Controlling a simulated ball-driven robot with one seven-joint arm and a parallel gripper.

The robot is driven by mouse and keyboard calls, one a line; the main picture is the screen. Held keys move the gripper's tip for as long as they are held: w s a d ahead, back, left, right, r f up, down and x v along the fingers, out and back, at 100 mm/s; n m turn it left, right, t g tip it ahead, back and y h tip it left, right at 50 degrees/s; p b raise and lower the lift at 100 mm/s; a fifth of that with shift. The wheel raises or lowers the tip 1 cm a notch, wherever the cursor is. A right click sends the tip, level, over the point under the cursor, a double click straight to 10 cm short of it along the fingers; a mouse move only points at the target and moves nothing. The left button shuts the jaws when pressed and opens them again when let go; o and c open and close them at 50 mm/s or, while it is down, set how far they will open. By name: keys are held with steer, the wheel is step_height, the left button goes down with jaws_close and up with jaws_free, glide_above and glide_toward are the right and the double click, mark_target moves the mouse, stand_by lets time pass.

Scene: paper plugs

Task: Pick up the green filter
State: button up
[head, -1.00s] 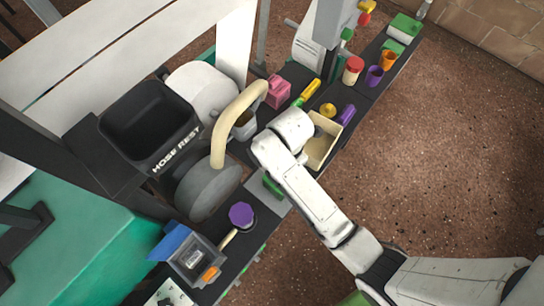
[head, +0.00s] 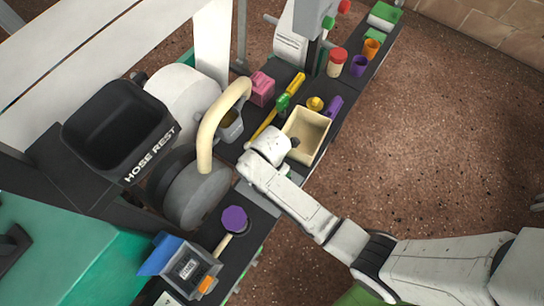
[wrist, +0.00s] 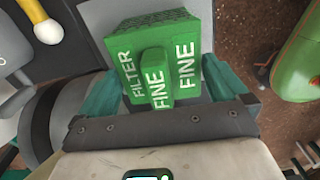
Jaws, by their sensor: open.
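The green filter (wrist: 192,58) shows in the wrist view, a block with a raised handle and the white words FILTER and FINE. It stands on a grey surface on the bench. My gripper (wrist: 160,88) is open, with one teal finger on each side of the filter. I cannot tell whether either finger touches it. In the head view my white wrist (head: 268,148) is over the bench, left of the cream tray; my fingers and the filter are hidden beneath the arm.
The cream tray (head: 318,125) is close beside my wrist. A beige curved hose (head: 208,130) rises to its left. A purple knob (head: 235,220) and a grey box with a blue flap (head: 185,268) stand nearer. Cups (head: 360,65) line the far bench. Open floor lies to the right.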

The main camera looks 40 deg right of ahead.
steer(key=shift+f, duration=0.25)
steer(key=shift+c, duration=0.4)
steer(key=c, duration=0.7)
steer(key=shift+r, duration=0.15)
steer(key=shift+r, duration=0.6)
steer(key=s+a+r+p, duration=0.1)
steer(key=s+r, duration=0.3)
steer(key=s+a+r+p, duration=0.1)
steer(key=s+r+p, duration=0.1)
steer(key=s, duration=0.3)
steer(key=s+r+p, duration=0.1)
steer(key=s+r, duration=0.3)
steer(key=r, duration=0.1)
steer(key=shift+s+a+r, duration=0.3)
steer(key=shift+s+a, duration=0.05)
steer(key=shift+a, duration=0.05)
